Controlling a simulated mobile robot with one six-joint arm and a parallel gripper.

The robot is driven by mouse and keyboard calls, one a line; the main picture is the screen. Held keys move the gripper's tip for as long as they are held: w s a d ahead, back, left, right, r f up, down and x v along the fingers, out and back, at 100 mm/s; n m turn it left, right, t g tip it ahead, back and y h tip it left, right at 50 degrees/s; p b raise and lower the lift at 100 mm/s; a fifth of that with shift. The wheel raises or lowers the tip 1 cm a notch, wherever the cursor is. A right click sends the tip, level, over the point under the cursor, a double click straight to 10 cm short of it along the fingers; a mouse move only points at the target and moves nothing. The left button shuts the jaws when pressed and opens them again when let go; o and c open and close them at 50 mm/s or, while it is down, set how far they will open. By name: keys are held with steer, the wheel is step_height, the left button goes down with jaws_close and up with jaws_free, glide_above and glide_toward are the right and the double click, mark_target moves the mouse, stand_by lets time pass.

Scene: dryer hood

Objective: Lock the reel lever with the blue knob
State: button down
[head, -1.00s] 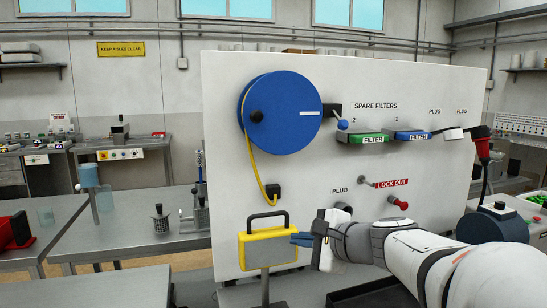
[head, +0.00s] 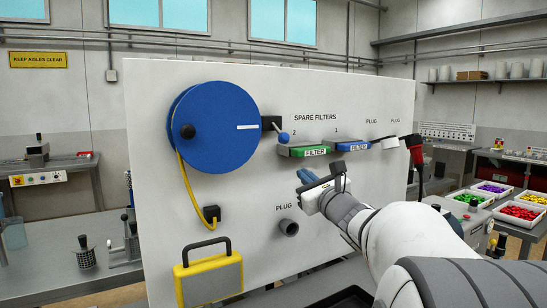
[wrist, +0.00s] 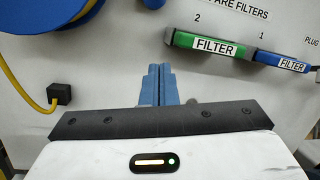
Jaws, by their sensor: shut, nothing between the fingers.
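The blue knob (head: 283,137) sits at the end of the short lever, which slants down right from a black block (head: 269,123) beside the blue reel (head: 214,127). My gripper (head: 301,175) is below the knob and slightly right, apart from it, under the green filter. Its blue fingers are together and empty. In the wrist view the shut fingers (wrist: 157,83) point up toward a blue shape at the top edge, likely the knob (wrist: 153,3). The reel's lower edge (wrist: 65,12) is at the top left there. The lever itself is not visible in the wrist view.
A green filter (head: 303,152) and a blue filter (head: 353,146) stick out of the panel close above my gripper. A yellow cable (head: 187,191) runs from the reel to a black socket.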

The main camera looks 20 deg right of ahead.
mark_target(279, 131)
steer(key=w+r+p, duration=0.1)
steer(key=w, duration=0.1)
steer(key=w+a+r+p, duration=0.1)
steer(key=w+r+p, duration=0.1)
steer(key=w, duration=0.1)
steer(key=w+r+p, duration=0.1)
steer(key=w+r, duration=0.1)
steer(key=shift+w+a+r+p, duration=0.1)
steer(key=shift+w+a+p, duration=0.15)
steer(key=shift+a+p, duration=0.1)
steer(key=shift+s+r, duration=0.1)
